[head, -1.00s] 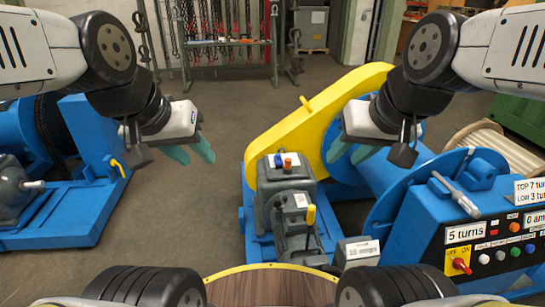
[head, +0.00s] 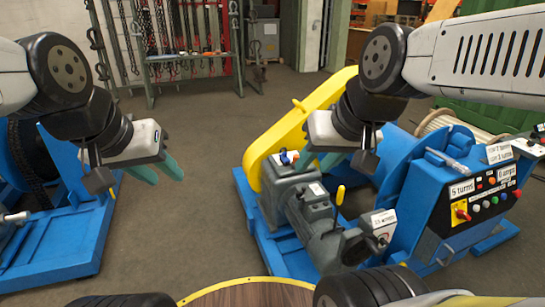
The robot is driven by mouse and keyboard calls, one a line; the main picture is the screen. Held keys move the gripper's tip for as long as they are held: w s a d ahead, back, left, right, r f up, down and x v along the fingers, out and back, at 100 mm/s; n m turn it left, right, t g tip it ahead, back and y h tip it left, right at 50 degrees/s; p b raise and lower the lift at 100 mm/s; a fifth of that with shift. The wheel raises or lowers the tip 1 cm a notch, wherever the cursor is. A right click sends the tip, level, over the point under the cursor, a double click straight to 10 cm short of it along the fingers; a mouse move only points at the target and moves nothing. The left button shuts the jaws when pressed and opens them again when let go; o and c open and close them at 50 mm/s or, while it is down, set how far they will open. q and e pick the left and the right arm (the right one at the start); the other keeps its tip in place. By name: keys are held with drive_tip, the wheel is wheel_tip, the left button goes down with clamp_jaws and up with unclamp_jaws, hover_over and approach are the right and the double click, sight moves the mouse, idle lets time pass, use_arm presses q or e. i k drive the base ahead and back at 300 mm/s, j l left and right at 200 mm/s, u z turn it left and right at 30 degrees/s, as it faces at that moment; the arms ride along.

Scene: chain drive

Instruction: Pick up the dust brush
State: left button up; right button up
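A slim light-grey tool that looks like the dust brush (head: 448,160) lies on top of the blue control cabinet (head: 421,178) of the winch at the right. Its small details are hard to make out. My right gripper (head: 318,163) is to the left of it, in front of the yellow chain guard (head: 270,137), well apart from the brush. Its teal fingers are spread and empty. My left gripper (head: 160,172) hangs over bare floor at the left, with its teal fingers apart and nothing between them.
A grey motor and gearbox (head: 309,207) stand before the yellow guard. The cabinet front carries buttons and a red switch (head: 462,214). A second blue machine (head: 62,236) is at the left. The floor between the machines (head: 190,225) is clear.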

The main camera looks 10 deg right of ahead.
sight(284, 159)
drive_tip(key=i+j, duration=0.15)
drive_tip(key=j, duration=0.25)
drive_tip(key=i+j+z, duration=0.15)
drive_tip(key=j, duration=0.2)
drive_tip(key=i+j, duration=0.1)
drive_tip(key=j, duration=0.3)
drive_tip(key=i+j+z, duration=0.15)
drive_tip(key=i+j, duration=0.25)
drive_tip(key=i, duration=0.2)
drive_tip(key=i+j+z, duration=0.2)
drive_tip(key=i+j, duration=0.25)
drive_tip(key=i, duration=0.15)
drive_tip(key=i+l, duration=0.15)
drive_tip(key=i, duration=0.3)
drive_tip(key=i+l+z, duration=0.1)
drive_tip(key=i, duration=0.35)
